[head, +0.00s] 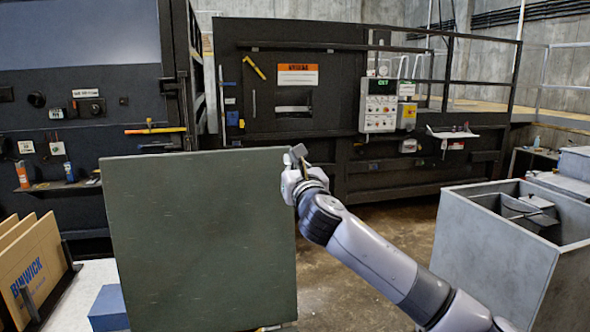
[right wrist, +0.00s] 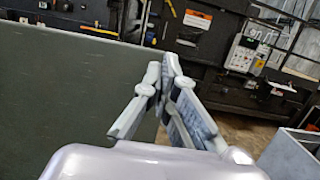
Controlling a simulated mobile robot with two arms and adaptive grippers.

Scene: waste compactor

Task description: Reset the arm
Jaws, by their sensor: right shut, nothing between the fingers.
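My right gripper (head: 299,157) is at the top right corner of a large dark green panel (head: 200,245) in the head view. Its arm comes in from the lower right. In the right wrist view the fingers (right wrist: 166,75) meet at their tips with nothing between them. The panel (right wrist: 70,95) fills the left of that view, beside the fingers. I cannot tell whether the gripper touches the panel. My left gripper does not show in either view.
A dark compactor (head: 330,85) with a control box (head: 380,105) stands at the back. An open grey bin (head: 495,245) stands at the right. Cardboard (head: 38,265) and a blue block (head: 108,308) are at the lower left. Some floor (head: 390,222) is clear behind my right arm.

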